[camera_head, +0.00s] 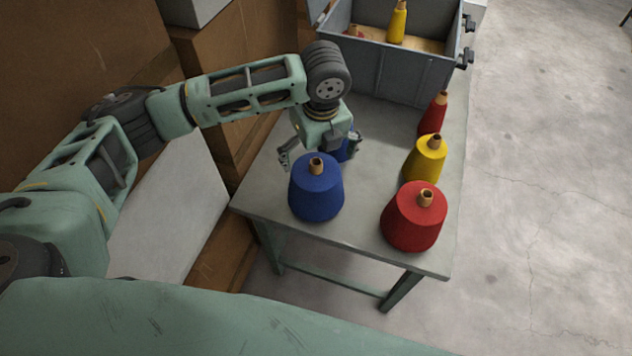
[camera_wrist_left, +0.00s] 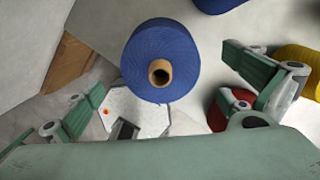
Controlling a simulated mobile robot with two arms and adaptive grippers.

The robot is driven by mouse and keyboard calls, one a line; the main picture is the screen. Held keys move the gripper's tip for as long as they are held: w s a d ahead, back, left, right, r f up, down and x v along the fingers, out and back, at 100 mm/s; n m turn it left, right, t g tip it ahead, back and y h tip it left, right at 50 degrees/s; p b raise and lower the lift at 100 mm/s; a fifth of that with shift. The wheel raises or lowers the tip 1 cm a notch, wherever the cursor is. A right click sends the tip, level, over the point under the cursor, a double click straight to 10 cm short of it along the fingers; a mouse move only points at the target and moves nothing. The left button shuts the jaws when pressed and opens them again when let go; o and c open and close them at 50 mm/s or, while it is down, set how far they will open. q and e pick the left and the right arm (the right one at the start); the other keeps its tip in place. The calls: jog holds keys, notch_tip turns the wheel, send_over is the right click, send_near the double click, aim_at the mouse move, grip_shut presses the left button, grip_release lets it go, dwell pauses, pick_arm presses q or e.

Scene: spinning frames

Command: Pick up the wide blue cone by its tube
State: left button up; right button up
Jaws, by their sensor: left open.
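The wide blue cone (camera_head: 316,197) stands upright at the front left of the table, its tan tube (camera_head: 316,166) pointing up. My left gripper (camera_head: 320,157) is open and empty, just behind the tube in the head view, fingers spread to either side. In the left wrist view the blue cone (camera_wrist_left: 150,45) and its tube opening (camera_wrist_left: 160,72) lie between the open fingers (camera_wrist_left: 165,75). No contact shows; the height gap is hard to judge. A second blue cone (camera_head: 346,150) stands behind, partly hidden by the gripper. My right gripper is out of view.
A wide red cone (camera_head: 412,222), a yellow cone (camera_head: 424,162) and a slim red cone (camera_head: 432,118) stand along the table's right side. A grey bin (camera_head: 395,72) with cones inside is at the back. Cartons (camera_head: 235,75) border the left. The table's (camera_head: 350,232) front strip is clear.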

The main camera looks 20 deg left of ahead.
aim_at(315, 162)
pick_arm(q)
jog(key=shift+a+f+p, duration=0.1)
jog(key=shift+f+p, duration=0.2)
jog(key=shift+f, duration=1.95)
jog(key=shift+s, duration=0.15)
jog(key=c, duration=1.9)
jog(key=shift+r, duration=0.1)
